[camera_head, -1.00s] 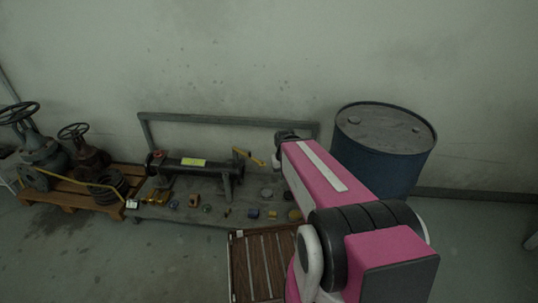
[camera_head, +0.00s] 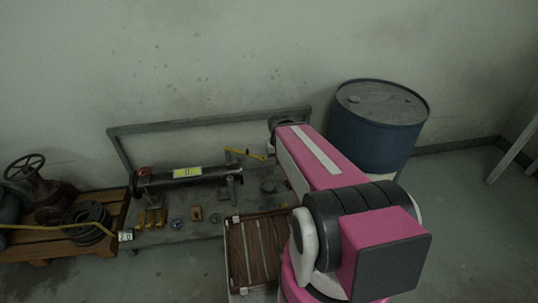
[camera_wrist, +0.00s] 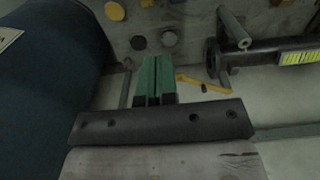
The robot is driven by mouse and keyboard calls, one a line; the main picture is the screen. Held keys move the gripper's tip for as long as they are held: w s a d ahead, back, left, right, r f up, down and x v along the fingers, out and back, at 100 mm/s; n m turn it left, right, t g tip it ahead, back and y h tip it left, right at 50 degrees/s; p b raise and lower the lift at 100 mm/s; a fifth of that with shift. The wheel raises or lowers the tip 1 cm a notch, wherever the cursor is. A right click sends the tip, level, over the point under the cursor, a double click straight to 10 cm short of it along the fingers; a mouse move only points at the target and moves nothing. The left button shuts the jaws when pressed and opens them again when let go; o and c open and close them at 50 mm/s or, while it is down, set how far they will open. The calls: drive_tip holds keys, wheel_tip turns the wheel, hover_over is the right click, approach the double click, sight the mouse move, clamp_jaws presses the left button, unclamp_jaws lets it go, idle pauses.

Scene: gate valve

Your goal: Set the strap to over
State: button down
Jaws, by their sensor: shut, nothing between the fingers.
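A thin yellow strap (camera_head: 40,227) runs across the wooden pallet at the far left in the head view. Its left end is cut off by the picture edge, and I cannot tell how it lies over the flanges. My gripper shows in the wrist view (camera_wrist: 154,80) as two green fingers pressed together and empty. It is beside the bench, near the blue drum and well to the right of the strap. In the head view my pink arm hides the gripper's tips. The strap is not in the wrist view.
A low grey bench (camera_head: 150,240) carries a black pipe with a yellow label (camera_head: 187,173), a yellow lever (camera_head: 245,153) and several small parts. A rusty valve (camera_head: 35,185) and stacked flanges (camera_head: 87,222) sit on the pallet (camera_head: 40,247).

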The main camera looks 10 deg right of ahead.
drive_tip(key=w+d+f+n+y, duration=0.2)
drive_tip(key=w+d+f, duration=0.1)
drive_tip(key=w, duration=0.6)
drive_tip(key=w+d+f+n+y, duration=0.3)
drive_tip(key=w+d+f, duration=0.1)
drive_tip(key=w, duration=0.6)
drive_tip(key=w+d+f+n+y, duration=0.2)
drive_tip(key=w+f, duration=0.3)
drive_tip(key=w, duration=0.5)
drive_tip(key=shift+d+f+n+t, duration=0.3)
drive_tip(key=shift+d+f+n, duration=0.15)
drive_tip(key=shift+d, duration=0.45)
drive_tip(key=s+a+f, duration=0.1)
drive_tip(key=a+f, duration=0.7)
drive_tip(key=a, duration=0.1)
drive_tip(key=shift+s+a, duration=0.2)
drive_tip(key=shift+s, duration=0.15)
drive_tip(key=shift+s, duration=0.15)
